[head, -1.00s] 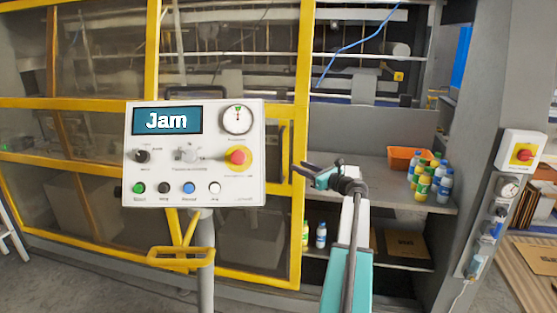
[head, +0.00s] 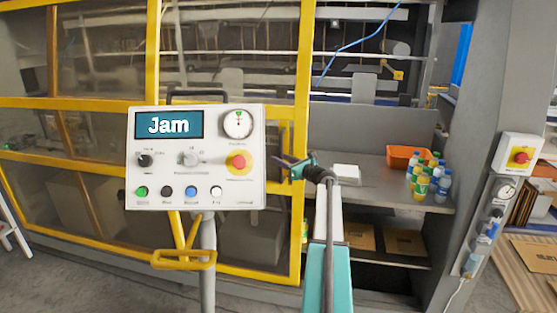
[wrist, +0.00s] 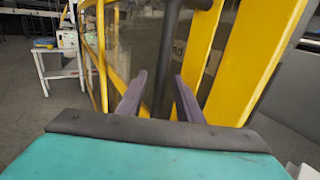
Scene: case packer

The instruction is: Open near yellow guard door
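The near yellow guard door (head: 301,80) has a yellow frame around clear panels and looks shut. Its right post stands just behind my gripper (head: 291,167). In the wrist view my gripper (wrist: 159,78) is open, with two purple-grey fingers spread apart. A dark upright bar (wrist: 168,55), which looks like the door's handle, shows between and beyond the fingertips. I cannot tell whether the fingers reach around it. Yellow frame bars (wrist: 240,70) rise close on the right.
A white control panel (head: 222,200) reading "Jam" stands on a post in front of the door, close left of my gripper. Right of the door, an open grey shelf (head: 390,190) holds bottles (head: 421,183) and an orange bin (head: 400,152). A grey pillar carries a red-yellow switch (head: 521,157).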

